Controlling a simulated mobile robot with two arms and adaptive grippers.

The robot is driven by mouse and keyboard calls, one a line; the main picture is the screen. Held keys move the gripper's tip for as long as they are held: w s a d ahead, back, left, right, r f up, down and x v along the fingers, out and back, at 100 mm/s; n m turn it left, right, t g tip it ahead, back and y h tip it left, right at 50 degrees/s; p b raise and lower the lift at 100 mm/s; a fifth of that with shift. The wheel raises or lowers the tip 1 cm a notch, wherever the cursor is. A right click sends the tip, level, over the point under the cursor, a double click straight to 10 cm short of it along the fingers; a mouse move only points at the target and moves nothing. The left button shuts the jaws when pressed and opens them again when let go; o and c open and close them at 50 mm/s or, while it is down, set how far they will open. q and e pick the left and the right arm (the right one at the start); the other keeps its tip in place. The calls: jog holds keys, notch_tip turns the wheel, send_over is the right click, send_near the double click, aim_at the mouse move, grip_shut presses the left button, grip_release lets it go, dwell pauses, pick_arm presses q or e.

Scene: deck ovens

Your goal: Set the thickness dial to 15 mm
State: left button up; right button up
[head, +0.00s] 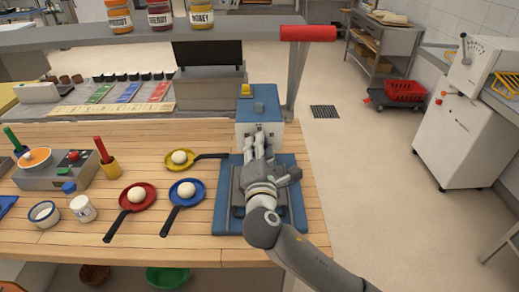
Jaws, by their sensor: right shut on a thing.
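A blue and white machine (274,108) stands at the back of the blue base (292,208) on the wooden table, with a yellow part (245,90) on top. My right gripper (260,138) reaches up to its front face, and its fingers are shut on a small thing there. The fingers hide most of that thing; it may be the thickness dial, but no scale or number can be read. My right arm comes in from the lower right and covers much of the base. My left gripper is out of view.
Yellow (173,165), red (128,205) and blue (174,200) pans with white balls lie left of my right arm. A shelf (130,38) with jars crosses above the back. A white machine (465,115) stands at the right; the floor (370,190) between is clear.

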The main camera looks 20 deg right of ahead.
jog(key=o, duration=1.1)
jog(key=shift+c, duration=0.2)
jog(key=shift+s, duration=0.1)
jog(key=v, duration=1.2)
